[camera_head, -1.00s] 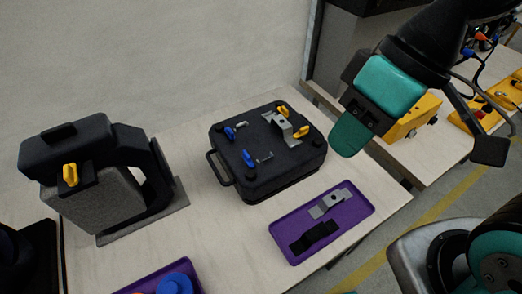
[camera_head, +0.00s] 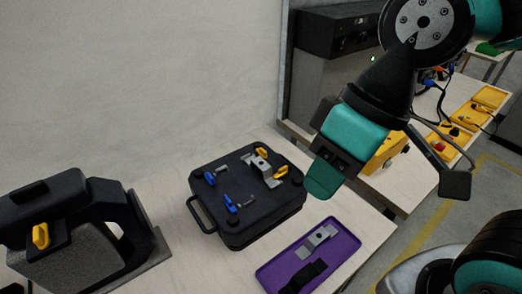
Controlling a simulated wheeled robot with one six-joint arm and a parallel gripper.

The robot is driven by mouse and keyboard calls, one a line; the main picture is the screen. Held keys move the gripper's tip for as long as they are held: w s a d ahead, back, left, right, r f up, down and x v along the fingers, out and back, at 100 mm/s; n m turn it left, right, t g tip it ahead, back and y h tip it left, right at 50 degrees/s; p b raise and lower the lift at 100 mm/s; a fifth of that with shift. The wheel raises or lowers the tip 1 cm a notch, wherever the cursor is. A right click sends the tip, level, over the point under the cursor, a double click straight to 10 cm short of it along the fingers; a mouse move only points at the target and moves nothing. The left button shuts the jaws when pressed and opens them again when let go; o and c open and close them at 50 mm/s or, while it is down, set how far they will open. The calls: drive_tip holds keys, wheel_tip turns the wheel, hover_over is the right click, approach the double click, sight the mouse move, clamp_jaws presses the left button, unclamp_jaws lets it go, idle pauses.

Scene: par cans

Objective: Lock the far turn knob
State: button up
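A black case (camera_head: 249,220) with a side handle lies on the light table. Two blue knobs with small grey clips, the left one (camera_head: 210,179) and the near one (camera_head: 230,204), are on the lid's left side. My gripper (camera_head: 325,178) hangs right of the case in the picture, apart from the knobs. Its teal and black parts show, but the gap between its fingers is hidden.
A purple tray (camera_head: 337,253) with a grey bracket and a black piece lies in front of the case. A black and grey fixture (camera_head: 75,235) with a yellow knob stands at left. Behind my arm, another table (camera_head: 425,160) carries yellow boxes. A wall is behind.

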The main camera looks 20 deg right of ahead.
idle(0.4)
drive_tip(key=m+h, duration=0.3)
drive_tip(key=h, duration=0.1)
hover_over(263, 149)
wheel_tip(263, 149, down, 6)
wheel_tip(263, 149, down, 17)
drive_tip(key=p, duration=0.3)
drive_tip(key=shift+r, duration=0.15)
clamp_jaws()
